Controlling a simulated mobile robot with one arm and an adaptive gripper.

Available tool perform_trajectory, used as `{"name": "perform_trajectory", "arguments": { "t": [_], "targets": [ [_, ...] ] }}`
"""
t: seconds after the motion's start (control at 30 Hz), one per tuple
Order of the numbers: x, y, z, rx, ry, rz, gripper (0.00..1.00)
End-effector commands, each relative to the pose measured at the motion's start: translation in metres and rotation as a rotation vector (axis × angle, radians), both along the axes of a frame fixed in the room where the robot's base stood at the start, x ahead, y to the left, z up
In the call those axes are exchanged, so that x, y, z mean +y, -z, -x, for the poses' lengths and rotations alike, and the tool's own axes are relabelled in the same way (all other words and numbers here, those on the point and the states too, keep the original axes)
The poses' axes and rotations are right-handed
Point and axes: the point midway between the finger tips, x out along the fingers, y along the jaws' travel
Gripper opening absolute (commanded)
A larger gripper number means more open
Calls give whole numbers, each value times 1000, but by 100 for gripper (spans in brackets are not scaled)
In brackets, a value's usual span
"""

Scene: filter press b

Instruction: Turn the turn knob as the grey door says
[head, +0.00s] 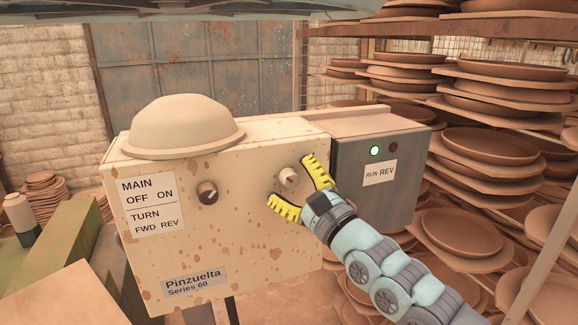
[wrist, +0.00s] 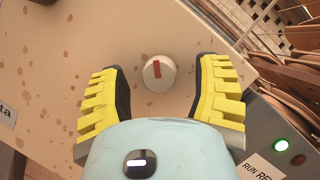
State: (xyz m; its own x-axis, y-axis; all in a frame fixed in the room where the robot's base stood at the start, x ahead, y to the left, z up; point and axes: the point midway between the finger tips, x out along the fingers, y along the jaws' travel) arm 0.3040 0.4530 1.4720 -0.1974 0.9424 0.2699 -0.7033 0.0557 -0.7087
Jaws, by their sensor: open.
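A cream panel box carries a dark knob (head: 207,192) on the left and a pale round knob (head: 288,178) on the right. A label (head: 152,205) on the box reads MAIN OFF ON, TURN FWD REV. The grey door (head: 378,200) to the right carries a label (head: 380,173) reading RUN REV. My gripper (head: 289,180) is open, its yellow fingers on either side of the pale knob. In the wrist view the pale knob (wrist: 159,71) sits between the fingertips, with a gap on each side, and shows a red mark, near upright in that view.
On the grey door a green lamp (head: 375,151) is lit and a red lamp (head: 393,147) looks dark. A bowl-shaped cover (head: 180,125) rests on the cream box. Racks of clay plates (head: 470,150) stand close on the right. A green bench (head: 75,245) is at left.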

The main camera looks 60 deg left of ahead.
Motion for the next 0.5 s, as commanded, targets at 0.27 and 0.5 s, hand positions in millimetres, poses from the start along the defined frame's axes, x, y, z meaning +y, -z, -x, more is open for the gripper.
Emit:
{"name": "perform_trajectory", "arguments": {
  "t": [0.27, 0.5],
  "targets": [
    [0, 0, 1, 0, 0, 0, 63],
    [0, 0, 1, 1, 0, 0, 46]
  ]
}}
